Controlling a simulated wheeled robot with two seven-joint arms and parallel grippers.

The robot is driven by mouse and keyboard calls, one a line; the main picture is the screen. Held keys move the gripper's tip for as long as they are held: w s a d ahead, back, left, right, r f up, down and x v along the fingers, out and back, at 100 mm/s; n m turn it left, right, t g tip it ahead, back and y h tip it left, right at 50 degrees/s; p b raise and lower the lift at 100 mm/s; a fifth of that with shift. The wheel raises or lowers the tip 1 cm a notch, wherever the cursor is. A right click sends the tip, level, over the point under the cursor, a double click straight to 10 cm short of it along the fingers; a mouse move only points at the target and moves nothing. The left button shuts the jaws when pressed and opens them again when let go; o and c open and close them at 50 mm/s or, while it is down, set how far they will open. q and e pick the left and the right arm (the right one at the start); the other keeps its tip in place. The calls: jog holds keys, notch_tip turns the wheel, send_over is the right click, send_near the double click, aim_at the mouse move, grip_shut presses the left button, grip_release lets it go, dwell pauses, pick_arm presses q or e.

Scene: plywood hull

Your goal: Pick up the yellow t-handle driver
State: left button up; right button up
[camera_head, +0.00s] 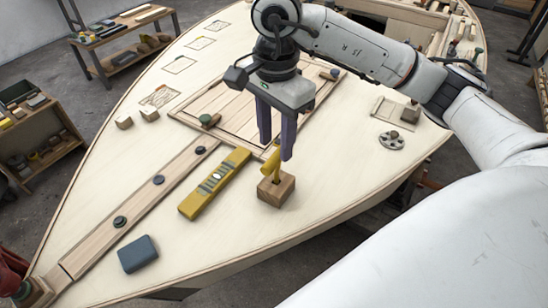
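The yellow t-handle driver (271,167) stands in a small wooden block (277,190) on the pale plywood deck, near the middle of the view. My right gripper (276,151) points down just above the driver. Its two dark fingers are apart, with a clear gap between them. The top of the yellow handle is at the level of the fingertips; I cannot tell whether it is between them or just below, and no grip shows. My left gripper is not in view.
A yellow spirit level (214,184) lies just left of the block. A blue-grey box (138,254) lies nearer the front. A plank with dark knobs (150,200) and a slatted hatch (240,112) are close by. The deck right of the block is clear up to the hull's edge.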

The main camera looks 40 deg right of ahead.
aim_at(277, 154)
jog(key=shift+s+f, duration=0.15)
jog(key=shift+f, duration=0.5)
jog(key=f, duration=0.1)
jog(key=f+p, duration=0.1)
jog(key=f, duration=0.1)
jog(key=shift+s+f, duration=0.2)
jog(key=shift+f, duration=0.1)
jog(key=shift+a+f, duration=0.1)
jog(key=shift+f, duration=0.35)
grip_shut()
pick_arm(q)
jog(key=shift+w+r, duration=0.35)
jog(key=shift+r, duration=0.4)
